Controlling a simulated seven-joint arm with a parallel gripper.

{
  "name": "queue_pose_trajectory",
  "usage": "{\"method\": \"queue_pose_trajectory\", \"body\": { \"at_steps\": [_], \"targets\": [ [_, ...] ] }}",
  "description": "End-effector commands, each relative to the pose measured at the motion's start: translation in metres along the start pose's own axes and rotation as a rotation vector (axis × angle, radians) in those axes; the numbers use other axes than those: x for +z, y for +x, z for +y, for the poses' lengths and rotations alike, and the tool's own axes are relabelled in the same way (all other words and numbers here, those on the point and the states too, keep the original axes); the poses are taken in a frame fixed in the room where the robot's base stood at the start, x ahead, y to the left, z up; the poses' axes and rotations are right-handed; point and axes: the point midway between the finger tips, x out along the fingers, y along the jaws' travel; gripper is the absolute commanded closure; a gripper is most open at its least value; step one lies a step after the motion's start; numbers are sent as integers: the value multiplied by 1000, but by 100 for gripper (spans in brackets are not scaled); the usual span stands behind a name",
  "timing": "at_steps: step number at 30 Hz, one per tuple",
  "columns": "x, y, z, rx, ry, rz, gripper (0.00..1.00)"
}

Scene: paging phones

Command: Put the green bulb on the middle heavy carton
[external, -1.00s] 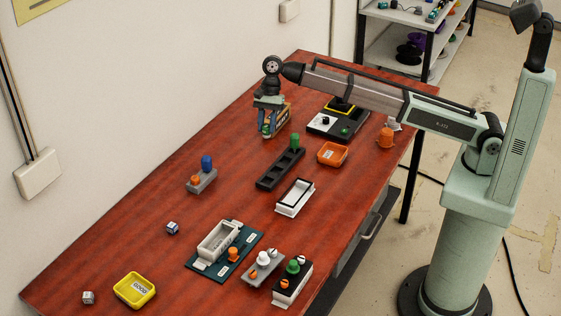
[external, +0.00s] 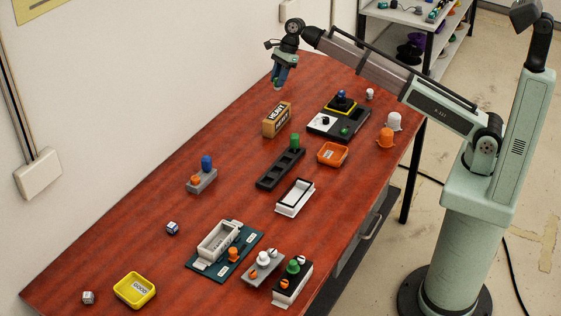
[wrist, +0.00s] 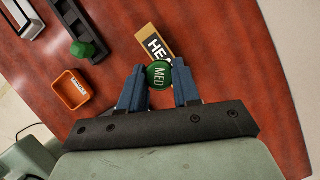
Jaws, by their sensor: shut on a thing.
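The green bulb, its top marked MED (wrist: 159,74), is between the fingers of my gripper (wrist: 158,84). My gripper also shows in the external view (external: 278,82), shut on the bulb and raised above the table's far end. The heavy carton (external: 276,121), tan with a dark HEAVY label, stands on the table below and slightly nearer the camera than my gripper. In the wrist view the carton (wrist: 151,38) lies just beyond the bulb, partly hidden by it. I cannot tell the bulb's exact height above the carton.
A black rack (external: 267,182) holds another green knob (external: 295,140). An orange tray (external: 332,154) and a black-and-white panel (external: 325,124) stand right of the carton. White and orange domes (external: 386,138) stand near the right edge.

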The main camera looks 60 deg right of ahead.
Motion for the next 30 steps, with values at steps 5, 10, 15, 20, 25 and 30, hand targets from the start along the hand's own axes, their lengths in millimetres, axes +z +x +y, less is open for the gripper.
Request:
{"method": "queue_pose_trajectory", "body": {
  "at_steps": [5, 10, 15, 20, 25, 30],
  "targets": [
    [1, 0, -1, -38, 90, -1, 97],
    [-3, 9, -1, -47, 115, 0, 97],
    [-13, 33, -1, -46, 116, 1, 97],
    [-22, 54, -1, -46, 114, 0, 97],
    [-25, 63, -1, -46, 113, 0, 97],
    [-33, 82, -1, -46, 114, 0, 97]
  ]
}}
